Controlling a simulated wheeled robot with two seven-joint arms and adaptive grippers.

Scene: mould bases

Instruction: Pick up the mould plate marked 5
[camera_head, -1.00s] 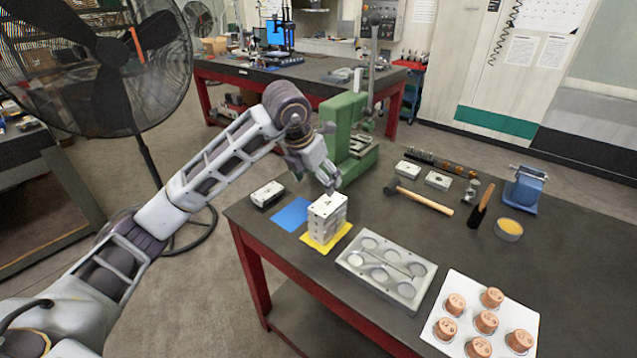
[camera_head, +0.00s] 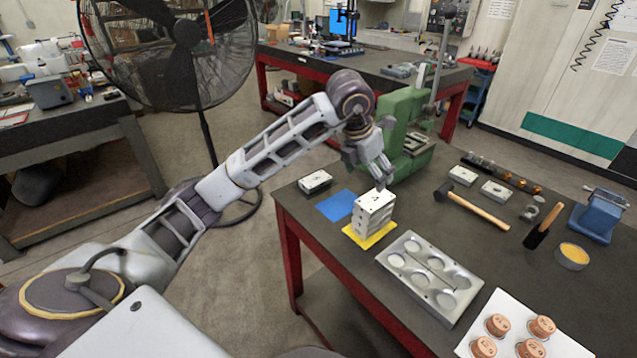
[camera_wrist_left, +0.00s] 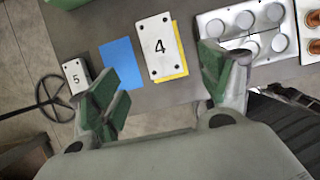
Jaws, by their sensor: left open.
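The mould plate marked 5 (camera_wrist_left: 76,74) lies flat on the dark table, left of the blue mat, in the left wrist view. It also shows in the head view (camera_head: 315,182) near the table's left edge. A stack of plates (camera_head: 373,214) stands on a yellow mat, and its top plate (camera_wrist_left: 160,47) is marked 4. My left gripper (camera_head: 387,182) is above and behind the stack in the head view. Its fingers (camera_wrist_left: 160,90) are wide apart and empty in the left wrist view. My right gripper is out of view.
A blue mat (camera_head: 338,206) lies bare between plate 5 and the stack. A green press (camera_head: 402,135) stands behind. A grey tray with round recesses (camera_head: 412,292), a hammer (camera_head: 480,208) and a white board with copper pieces (camera_head: 510,301) are to the right.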

